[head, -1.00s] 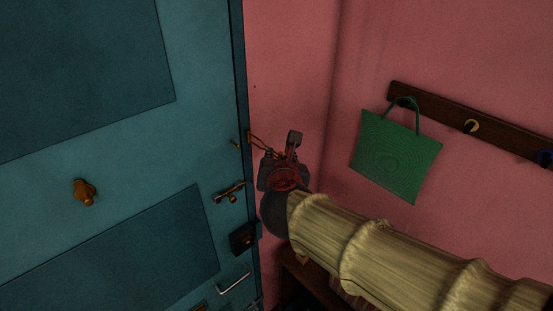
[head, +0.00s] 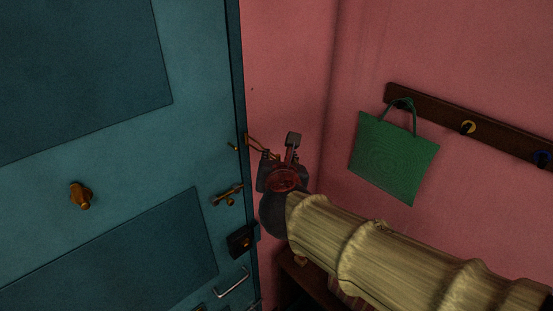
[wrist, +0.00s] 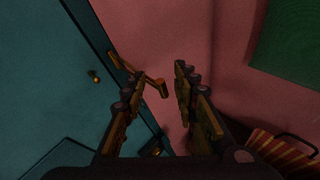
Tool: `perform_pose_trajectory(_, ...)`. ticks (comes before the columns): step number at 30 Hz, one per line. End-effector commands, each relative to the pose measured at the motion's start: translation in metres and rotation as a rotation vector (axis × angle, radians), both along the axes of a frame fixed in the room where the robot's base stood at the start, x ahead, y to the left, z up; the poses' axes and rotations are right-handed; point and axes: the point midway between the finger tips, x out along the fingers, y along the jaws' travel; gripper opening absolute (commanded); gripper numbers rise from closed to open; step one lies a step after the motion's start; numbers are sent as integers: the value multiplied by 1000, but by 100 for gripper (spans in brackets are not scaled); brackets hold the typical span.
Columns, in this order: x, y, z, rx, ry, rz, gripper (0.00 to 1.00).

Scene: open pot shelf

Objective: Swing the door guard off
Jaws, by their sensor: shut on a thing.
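The door guard (head: 262,146) is a thin brass bar or loop at the edge of the teal door (head: 120,130). It sticks out from the frame side over the pink wall, towards my gripper (head: 279,152). In the wrist view its brass bar (wrist: 150,82) reaches between the fingers of my gripper (wrist: 157,80), by the left fingertip. My gripper is shut on the guard, though a gap shows between the fingers. The exact contact is too dark to see. A small brass stud (wrist: 93,76) sits on the door beside the guard.
The door carries a brass knob (head: 80,195), a brass latch (head: 227,195), a dark lock box (head: 241,240) and a metal handle (head: 232,282). A green bag (head: 393,158) hangs from a dark hook rail (head: 430,110) at right. A low wooden bench (head: 305,272) stands below my arm.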

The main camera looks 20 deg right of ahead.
Motion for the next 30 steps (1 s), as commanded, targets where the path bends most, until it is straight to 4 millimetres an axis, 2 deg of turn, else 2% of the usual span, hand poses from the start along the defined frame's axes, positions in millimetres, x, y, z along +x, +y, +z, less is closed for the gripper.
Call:
perform_pose_trajectory(1, -1, -4, -2, -5, 5, -12, 17)
perform_pose_trajectory(5, -9, 0, 1, -3, 3, -10, 17)
perform_pose_trajectory(21, -84, 33, 35, -3, -5, 2, 17)
perform_pose_trajectory(30, -107, 41, 44, -4, -5, 3, 17)
